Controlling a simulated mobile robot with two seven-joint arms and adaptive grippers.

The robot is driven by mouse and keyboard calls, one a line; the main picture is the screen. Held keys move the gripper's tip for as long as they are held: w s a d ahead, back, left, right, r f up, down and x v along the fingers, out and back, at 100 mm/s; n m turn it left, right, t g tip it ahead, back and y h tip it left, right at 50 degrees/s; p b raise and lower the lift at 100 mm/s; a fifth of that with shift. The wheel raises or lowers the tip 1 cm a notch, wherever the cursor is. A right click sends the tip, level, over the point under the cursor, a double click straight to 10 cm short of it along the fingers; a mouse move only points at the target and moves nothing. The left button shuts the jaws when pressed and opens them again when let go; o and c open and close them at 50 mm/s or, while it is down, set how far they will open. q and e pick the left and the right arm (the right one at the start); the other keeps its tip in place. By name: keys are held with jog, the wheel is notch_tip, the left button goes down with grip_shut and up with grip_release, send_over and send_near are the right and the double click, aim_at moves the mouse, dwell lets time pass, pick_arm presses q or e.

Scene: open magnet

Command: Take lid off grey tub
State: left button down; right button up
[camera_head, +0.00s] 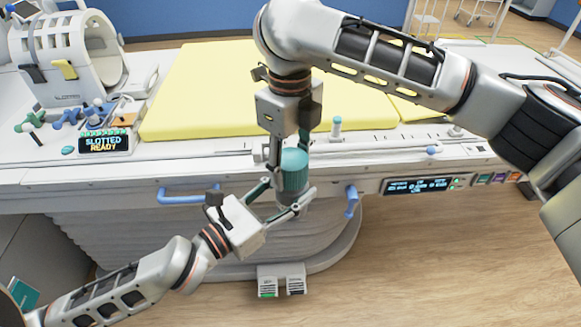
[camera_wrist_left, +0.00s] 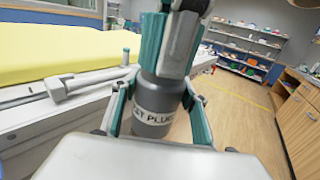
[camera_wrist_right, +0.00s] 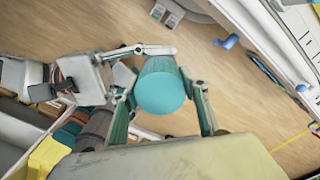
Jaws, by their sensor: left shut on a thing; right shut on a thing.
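The grey tub (camera_wrist_left: 154,104) stands upright in the left wrist view, with a partly hidden label reading something like "PLUG". My left gripper (camera_wrist_left: 157,92) is shut around its body; in the head view this gripper (camera_head: 283,203) comes in from the lower left. The teal lid (camera_head: 293,172) is on top of the tub in the head view. My right gripper (camera_head: 289,155) reaches down from above and is shut on the lid. The right wrist view shows the lid's round top (camera_wrist_right: 160,93) between the fingers. I cannot tell whether the lid is loosened.
The tub is held in front of the bed edge, near two blue handles (camera_head: 188,194) (camera_head: 351,201). A yellow mattress (camera_head: 205,88) lies behind. A small teal-capped vial (camera_head: 337,126) stands on the bed rail. A white scanner model (camera_head: 70,58) is at the back left.

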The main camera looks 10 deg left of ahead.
pick_arm(q)
jog(key=shift+s, duration=0.1)
pick_arm(e)
jog(key=shift+r, duration=0.55)
jog(key=shift+r, duration=0.1)
